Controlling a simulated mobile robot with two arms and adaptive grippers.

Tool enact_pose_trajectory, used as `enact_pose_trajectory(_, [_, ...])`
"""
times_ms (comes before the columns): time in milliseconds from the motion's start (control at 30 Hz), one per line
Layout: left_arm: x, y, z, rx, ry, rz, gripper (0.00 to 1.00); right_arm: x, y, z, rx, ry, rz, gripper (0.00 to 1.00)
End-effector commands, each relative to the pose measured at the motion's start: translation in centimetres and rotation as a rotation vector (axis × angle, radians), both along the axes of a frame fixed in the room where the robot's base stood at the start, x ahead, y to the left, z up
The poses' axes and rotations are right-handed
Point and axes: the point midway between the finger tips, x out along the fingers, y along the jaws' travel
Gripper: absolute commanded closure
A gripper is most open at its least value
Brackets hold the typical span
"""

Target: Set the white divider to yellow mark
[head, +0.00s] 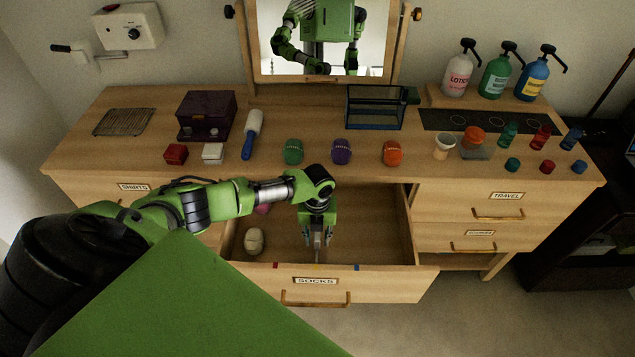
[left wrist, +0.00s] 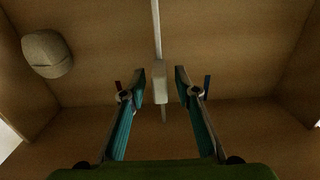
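The SOCKS drawer (head: 385,253) is pulled open. Its front rim carries a red mark (head: 276,266), a small yellow mark (head: 317,266) and a blue mark (head: 357,267). The white divider (head: 317,240) stands in the drawer, partly hidden by my left gripper (head: 317,243). In the left wrist view the divider (left wrist: 156,30) is a thin strip with a pale block (left wrist: 160,80) at its end. My left gripper (left wrist: 160,78) is open, one finger on each side of the block, with gaps showing. My right gripper is not in view.
A cream rolled item (head: 254,241) lies in the drawer's left part; it also shows in the left wrist view (left wrist: 47,53). A pinkish item (head: 263,208) lies behind it, partly hidden by my arm. The drawer's right part is empty. Several jars and bottles stand on the dresser top (head: 370,180).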

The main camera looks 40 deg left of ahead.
Motion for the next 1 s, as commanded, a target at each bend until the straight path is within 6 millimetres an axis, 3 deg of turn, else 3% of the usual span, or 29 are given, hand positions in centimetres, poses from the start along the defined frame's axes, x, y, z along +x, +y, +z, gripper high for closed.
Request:
enact_pose_trajectory(267, [0.1, 0.0, 0.5, 0.000, -0.001, -0.001, 0.71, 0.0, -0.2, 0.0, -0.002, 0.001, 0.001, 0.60])
enact_pose_trajectory(367, [0.2, 0.0, 1.8, -0.001, -0.003, -0.002, 0.71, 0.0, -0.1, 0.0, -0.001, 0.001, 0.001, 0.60])
enact_pose_trajectory(733, [0.1, 0.0, 9.4, 0.000, -0.004, -0.001, 0.71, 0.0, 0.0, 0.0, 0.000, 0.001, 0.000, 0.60])
enact_pose_trajectory(1000, [0.0, 0.0, 11.9, 0.000, 0.000, 0.000, 0.71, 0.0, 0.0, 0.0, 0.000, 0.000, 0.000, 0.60])
